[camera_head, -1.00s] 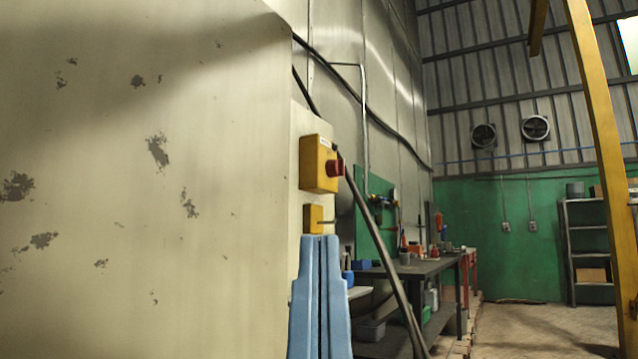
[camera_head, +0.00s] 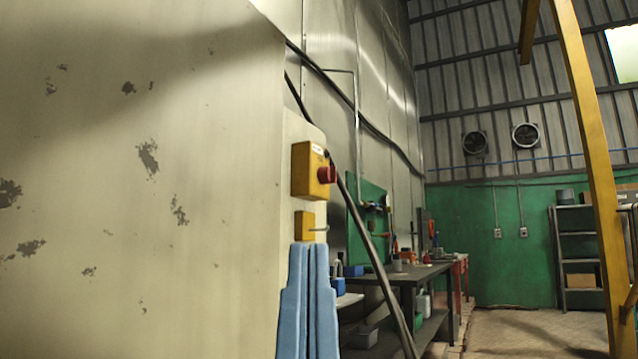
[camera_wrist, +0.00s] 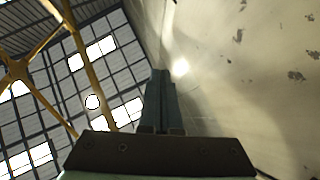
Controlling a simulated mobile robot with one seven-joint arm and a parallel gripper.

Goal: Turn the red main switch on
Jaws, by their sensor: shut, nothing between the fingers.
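The red main switch (camera_head: 326,174) is a red knob on the right side of a yellow box (camera_head: 304,169) on the cream panel. I see it side on, so its setting cannot be told. A smaller yellow box (camera_head: 304,225) with a thin grey rod sits below it. My gripper (camera_head: 309,246) has light blue fingers pointing up, shut together and empty. In the picture the fingertips lie just below the small box, apart from the red switch; their depth is unclear. In the wrist view the shut fingers (camera_wrist: 161,74) point up towards the roof, and the switch does not show.
The cream panel (camera_head: 120,180) fills the left. A dark slanting bar (camera_head: 375,265) passes right of the boxes. Behind it stands a workbench (camera_head: 415,272) with tools. A yellow post (camera_head: 592,150) and shelving (camera_head: 577,250) are at the right, with open floor between.

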